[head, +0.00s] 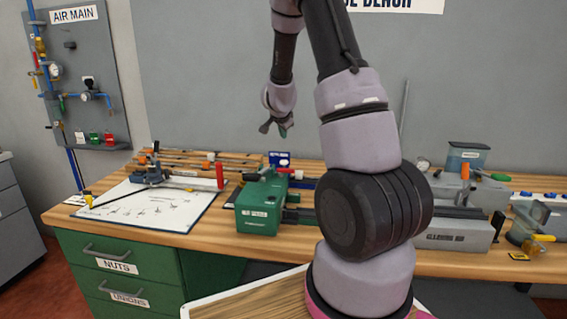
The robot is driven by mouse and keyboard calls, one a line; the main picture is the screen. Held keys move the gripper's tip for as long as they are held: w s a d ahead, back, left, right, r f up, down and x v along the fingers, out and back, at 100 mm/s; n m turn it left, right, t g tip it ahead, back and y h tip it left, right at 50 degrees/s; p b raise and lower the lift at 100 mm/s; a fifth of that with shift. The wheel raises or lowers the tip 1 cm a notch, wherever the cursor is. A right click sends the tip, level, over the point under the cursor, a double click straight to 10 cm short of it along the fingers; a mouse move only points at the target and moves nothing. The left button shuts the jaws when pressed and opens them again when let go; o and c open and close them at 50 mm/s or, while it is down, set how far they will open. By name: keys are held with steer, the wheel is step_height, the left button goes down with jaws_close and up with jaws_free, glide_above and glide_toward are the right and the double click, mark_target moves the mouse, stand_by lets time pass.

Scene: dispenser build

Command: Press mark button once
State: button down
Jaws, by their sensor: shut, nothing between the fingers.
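A green machine box (256,222) with a small white label sits on the wooden bench near the middle of the head view. The label is too small to read. Small round spots show on its top, but I cannot tell which part is the mark button. My gripper (275,129) hangs in the air above and behind the green box, in front of the grey wall. It is small in the view and looks shut and empty. It is apart from the box and the bench.
A white board (145,207) with drawn marks and a red-handled tool lies on the left of the bench (470,262). A grey vise-like block (445,232) and a clear container (467,157) stand at the right. My arm hides part of the bench. Pipes and valves hang on the left wall panel (108,60).

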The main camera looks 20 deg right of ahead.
mark_target(283, 162)
steer(key=shift+f, duration=3.8)
steer(key=shift+f, duration=0.1)
steer(key=shift+f, duration=0.3)
steer(key=shift+f, duration=0.7)
steer(key=shift+r, duration=1.1)
steer(key=shift+r, duration=2.5)
steer(key=shift+r, duration=0.1)
